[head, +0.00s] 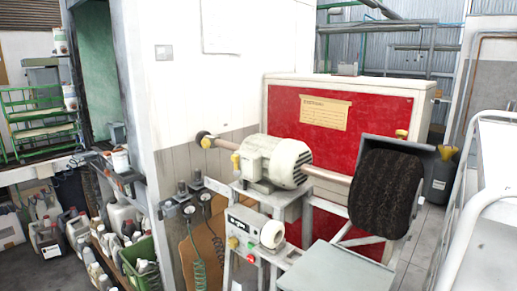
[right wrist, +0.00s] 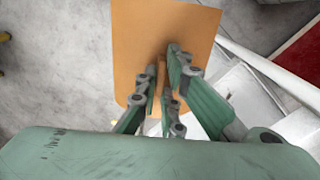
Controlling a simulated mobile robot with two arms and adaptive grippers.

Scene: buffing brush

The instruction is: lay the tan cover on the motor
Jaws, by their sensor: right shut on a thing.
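The motor (head: 272,160) is a cream, ribbed housing on a metal stand in the middle of the head view, with a shaft out of both ends. Its top is bare. The tan cover (right wrist: 190,22) is a flat sheet with rounded corners in the right wrist view. My right gripper (right wrist: 163,65), with green fingers, is shut on the cover near its middle. My left gripper is not in view.
A dark round brush (head: 383,193) sits on the shaft right of the motor. A control box (head: 247,232) is below it. A red panel (head: 348,124) with a tan label stands behind. White rails (head: 478,190) are at the right. Several jugs and bottles stand at the lower left.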

